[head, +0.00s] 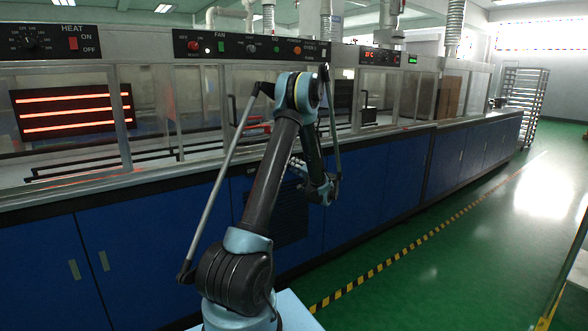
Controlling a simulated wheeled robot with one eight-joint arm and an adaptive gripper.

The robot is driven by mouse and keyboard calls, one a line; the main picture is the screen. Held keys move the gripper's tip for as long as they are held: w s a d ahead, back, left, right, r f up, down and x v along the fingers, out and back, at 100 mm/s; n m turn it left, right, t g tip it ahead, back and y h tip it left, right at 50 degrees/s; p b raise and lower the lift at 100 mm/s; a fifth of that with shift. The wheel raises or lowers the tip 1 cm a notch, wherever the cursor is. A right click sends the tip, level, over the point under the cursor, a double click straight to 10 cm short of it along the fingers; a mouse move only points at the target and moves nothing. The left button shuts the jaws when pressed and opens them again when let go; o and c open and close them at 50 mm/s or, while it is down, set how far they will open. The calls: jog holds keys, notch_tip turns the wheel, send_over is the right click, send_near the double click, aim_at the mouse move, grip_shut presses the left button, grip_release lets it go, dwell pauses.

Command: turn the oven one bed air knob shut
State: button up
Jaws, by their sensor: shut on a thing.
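My gripper (297,164) shows small and dark in the head view, beyond my arm's elbow and beside my wrist. It is low in front of the oven line, by the top of the blue cabinet front. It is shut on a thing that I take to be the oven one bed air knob. The knob itself is hidden or too small to make out there, so its turn angle cannot be read. The oven line (150,190) runs along the left and middle, with a black control panel (250,48) above it.
Glowing red heater bars (75,98) show behind glass at the left. Blue cabinets (150,240) stand below the line. A louvred vent (290,215) is near my arm. Green floor (440,260) with a striped tape line (400,247) is clear at right. A wire rack (525,95) stands far back.

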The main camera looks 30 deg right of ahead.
jog(key=shift+n, duration=0.3)
grip_shut()
jog(key=o, duration=1.1)
grip_release()
jog(key=shift+f, duration=0.1)
jog(key=shift+c, duration=0.2)
jog(key=s+d, duration=0.1)
jog(key=s, duration=1)
jog(key=shift+s+f, duration=0.35)
jog(key=shift+s, duration=0.05)
